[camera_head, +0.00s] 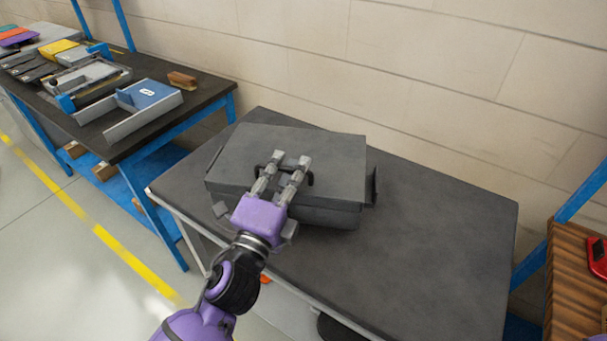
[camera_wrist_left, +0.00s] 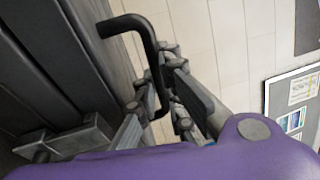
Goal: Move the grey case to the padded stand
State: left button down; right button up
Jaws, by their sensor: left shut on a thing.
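The grey case (camera_head: 330,160) is on the dark top of the padded stand (camera_head: 440,230), toward its back left part. My left gripper (camera_head: 291,160) reaches in from the lower left and is shut on the case's handle. In the left wrist view its fingers (camera_wrist_left: 165,85) are around the handle bar, and the case (camera_wrist_left: 45,60) fills the left side. I cannot tell whether the case rests fully on the top. My right gripper is not in view.
A workbench (camera_head: 205,95) with blue legs, trays and tools stands at the left. A wooden bench (camera_head: 575,270) with a red item (camera_head: 597,257) is at the right edge. The stand's right part is clear.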

aim_at(281, 173)
pick_arm(q)
jog(key=w+f, duration=0.1)
jog(key=w+a+f, duration=0.1)
jog(key=f, duration=0.1)
jog(key=shift+w+a+f+b, duration=0.15)
jog(key=shift+w+f+b, duration=0.1)
jog(key=shift+b, duration=0.1)
jog(key=shift+w+a+f, duration=0.1)
jog(key=shift+w+f, duration=0.1)
jog(key=shift+w+a+f, duration=0.15)
jog(key=shift+w+f, duration=0.1)
jog(key=shift+f, duration=0.05)
jog(key=f, duration=0.2)
jog(key=f+b, duration=0.1)
jog(key=shift+w+a+f, duration=0.1)
jog(key=shift+w+f, duration=0.15)
jog(key=shift+f, duration=0.1)
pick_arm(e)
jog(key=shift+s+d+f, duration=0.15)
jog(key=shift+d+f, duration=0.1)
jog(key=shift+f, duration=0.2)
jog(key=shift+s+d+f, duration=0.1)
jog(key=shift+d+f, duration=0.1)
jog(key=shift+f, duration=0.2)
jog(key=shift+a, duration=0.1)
